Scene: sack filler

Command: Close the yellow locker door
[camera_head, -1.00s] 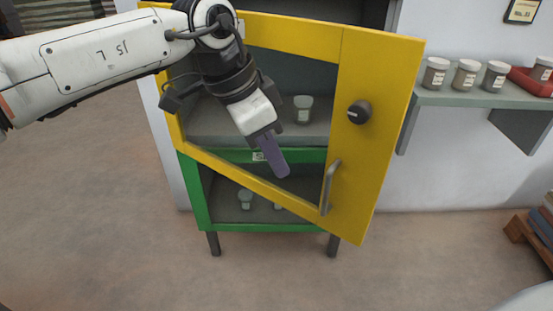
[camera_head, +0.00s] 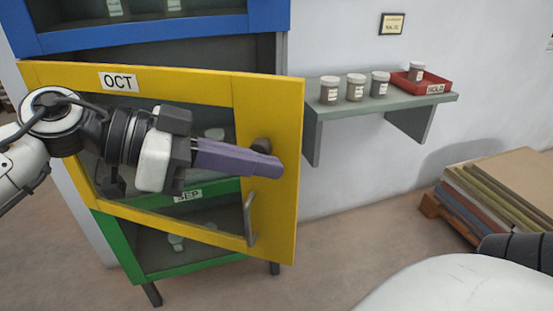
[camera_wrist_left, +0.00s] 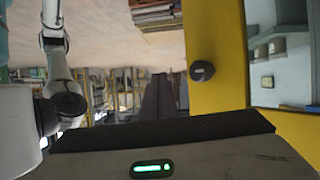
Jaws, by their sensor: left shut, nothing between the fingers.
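The yellow locker door (camera_head: 270,100), labelled OCT, stands ajar with its free edge to the right, above the green SEP door. It has a window, a dark round knob (camera_head: 261,145) and a grey bar handle (camera_head: 250,218). My left gripper (camera_head: 268,166) has purple fingers, shut and empty. It lies across the front of the door, fingertips pointing right, just below the knob. I cannot tell whether it touches the door. The left wrist view shows the yellow door (camera_wrist_left: 215,105) and knob (camera_wrist_left: 202,71) right of the fingers (camera_wrist_left: 158,95). My right gripper is not seen.
A blue locker door (camera_head: 150,35) is above. A wall shelf (camera_head: 420,100) right of the locker holds several jars and a red tray (camera_head: 412,82). A pallet with stacked boards (camera_head: 490,195) stands at the right. The floor before the locker looks clear.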

